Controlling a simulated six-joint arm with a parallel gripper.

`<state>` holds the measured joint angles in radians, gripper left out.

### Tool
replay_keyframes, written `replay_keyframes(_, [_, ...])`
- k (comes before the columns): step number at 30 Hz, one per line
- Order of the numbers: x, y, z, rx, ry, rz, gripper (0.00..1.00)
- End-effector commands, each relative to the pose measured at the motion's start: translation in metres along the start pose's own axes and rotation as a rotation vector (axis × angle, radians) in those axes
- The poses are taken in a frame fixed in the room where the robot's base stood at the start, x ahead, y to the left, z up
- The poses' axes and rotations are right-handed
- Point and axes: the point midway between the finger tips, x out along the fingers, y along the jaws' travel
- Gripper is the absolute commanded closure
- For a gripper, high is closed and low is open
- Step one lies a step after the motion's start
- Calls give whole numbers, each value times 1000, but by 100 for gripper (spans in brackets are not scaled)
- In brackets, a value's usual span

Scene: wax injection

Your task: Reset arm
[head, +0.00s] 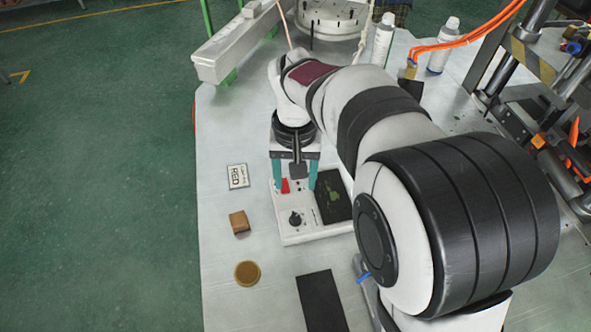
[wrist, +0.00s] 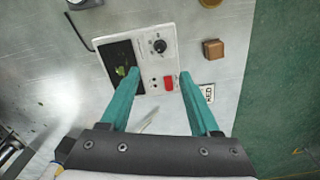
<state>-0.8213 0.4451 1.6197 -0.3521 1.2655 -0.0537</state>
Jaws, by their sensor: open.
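My gripper (head: 296,182) has two teal fingers and is open, with nothing between them. In the head view it is over the white control box (head: 293,236). In the wrist view the open fingers of my gripper (wrist: 158,77) point toward the same control box (wrist: 166,22). The box has a black knob (wrist: 159,46), a red switch (wrist: 168,83) and a dark panel (wrist: 119,58). My arm reaches across the right half of the head view and hides part of the table behind it.
A wooden block (head: 239,222), a round brown disc (head: 247,273) and a labelled card (head: 238,176) lie left of the box. A black mat (head: 321,302) lies nearer. White bottles (head: 383,40) stand at the back. Machinery (head: 545,110) occupies the right. The table's left strip is mostly clear.

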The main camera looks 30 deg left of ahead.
Motion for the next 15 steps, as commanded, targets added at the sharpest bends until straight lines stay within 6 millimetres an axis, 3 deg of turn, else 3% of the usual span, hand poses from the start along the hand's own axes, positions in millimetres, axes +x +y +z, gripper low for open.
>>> replay_keyframes(5, [-20, 0, 0, 0, 0, 0, 37])
replay_keyframes(15, [-21, 0, 0, 0, -1, 0, 37])
